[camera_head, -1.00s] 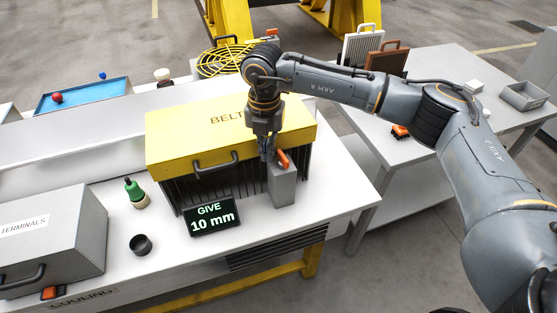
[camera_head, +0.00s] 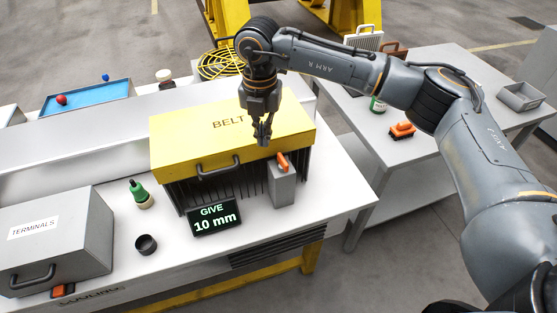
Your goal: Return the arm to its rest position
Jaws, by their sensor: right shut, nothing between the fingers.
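My right arm (camera_head: 410,90) comes in from the right and reaches over the white table. My left gripper is not in view.
The grey terminals box (camera_head: 75,243) is at left. A side table (camera_head: 400,175) at right holds an orange item (camera_head: 402,130) and a tray (camera_head: 522,97).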

